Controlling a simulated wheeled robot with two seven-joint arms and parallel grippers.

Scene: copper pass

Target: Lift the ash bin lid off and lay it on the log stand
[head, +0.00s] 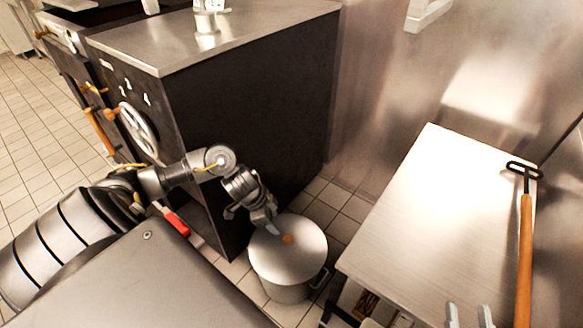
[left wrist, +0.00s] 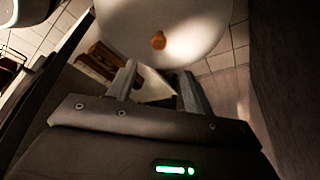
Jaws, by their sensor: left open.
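The ash bin (head: 280,291) is a round grey metal bin on the tiled floor, with its lid (head: 305,255) on top. The lid has a small orange-brown knob (head: 288,239), which also shows in the left wrist view (left wrist: 158,40). My left gripper (head: 273,226) is open and empty, just beside the knob in the head view. In the left wrist view its fingertips (left wrist: 157,82) are apart, with the knob beyond them. The log stand (head: 420,215) is the flat metal-topped stand at right. My right gripper (head: 469,316) shows only its two separated fingertips at the bottom edge.
A long wooden-handled tool (head: 524,240) lies along the stand's right side. Logs (head: 366,303) show below the stand top. A dark stove block (head: 250,110) stands close behind the bin. The left and middle of the stand top are clear.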

